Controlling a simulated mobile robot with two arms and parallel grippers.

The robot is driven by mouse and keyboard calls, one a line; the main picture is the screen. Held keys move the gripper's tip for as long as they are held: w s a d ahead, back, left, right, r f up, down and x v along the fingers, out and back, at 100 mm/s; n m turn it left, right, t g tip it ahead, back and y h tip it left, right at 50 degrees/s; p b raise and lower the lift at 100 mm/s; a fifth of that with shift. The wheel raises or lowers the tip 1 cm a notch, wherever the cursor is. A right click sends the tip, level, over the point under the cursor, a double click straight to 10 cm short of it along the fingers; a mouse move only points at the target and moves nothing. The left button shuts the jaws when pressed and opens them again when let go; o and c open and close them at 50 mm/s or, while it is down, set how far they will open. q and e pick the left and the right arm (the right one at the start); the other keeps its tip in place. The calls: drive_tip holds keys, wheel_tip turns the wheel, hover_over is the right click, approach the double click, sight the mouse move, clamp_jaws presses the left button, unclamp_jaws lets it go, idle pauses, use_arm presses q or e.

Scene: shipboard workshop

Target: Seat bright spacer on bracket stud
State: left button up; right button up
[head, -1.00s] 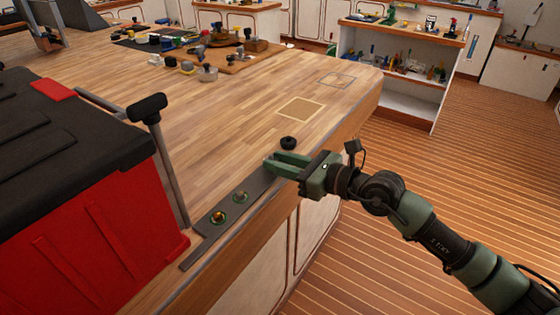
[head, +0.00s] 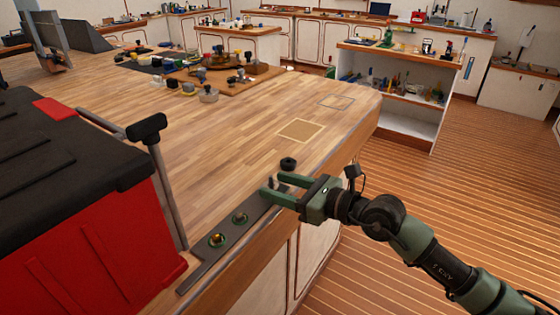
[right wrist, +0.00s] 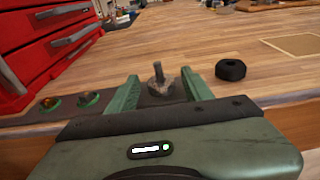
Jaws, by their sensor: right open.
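My right gripper (head: 270,186) is open at the near edge of the bench, over the far end of a dark metal bracket strip (head: 203,270). In the right wrist view an upright stud (right wrist: 158,70) stands between the open fingers. A rough grey, nut-like piece (right wrist: 160,88) sits around the stud's foot, apart from both fingers. I cannot tell for sure whether this is the bright spacer. A black ring (right wrist: 231,70) lies on the bench just right of the fingers; it also shows in the head view (head: 288,164). My left gripper is not in view.
Two green-ringed fittings, one brass-topped (head: 217,240) and one greyer (head: 240,218), sit along the strip. A red toolbox (head: 95,255) with a black lid stands at left. A pale outlined square (head: 300,131) marks clear bench top. Several small parts lie farther back.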

wheel_tip(320, 180, up, 20)
drive_tip(key=shift+f, duration=0.15)
idle(0.3)
